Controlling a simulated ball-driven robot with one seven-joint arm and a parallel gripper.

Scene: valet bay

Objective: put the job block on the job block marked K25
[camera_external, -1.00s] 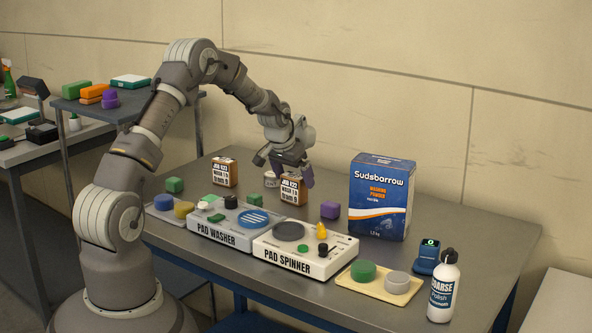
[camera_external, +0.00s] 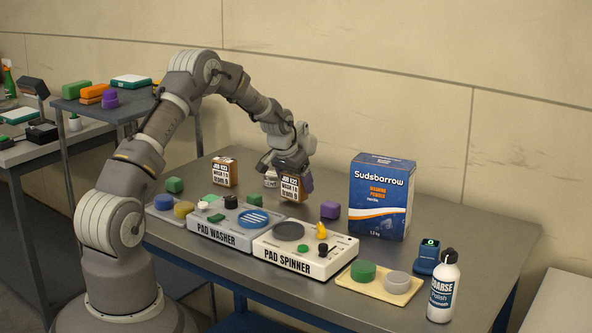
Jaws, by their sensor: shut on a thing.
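Two brown job blocks with white printed labels are on the table side. One job block (camera_external: 292,189) is in my gripper (camera_external: 289,174), which is shut on it, behind the pad spinner. It is slightly tilted; whether it clears the table is hard to tell. The other job block (camera_external: 224,172) stands upright on the table to the left, behind the pad washer, with nothing on top. Its label is too small to read surely, so I cannot confirm K25.
The pad washer (camera_external: 205,232) and pad spinner (camera_external: 290,262) line the front.

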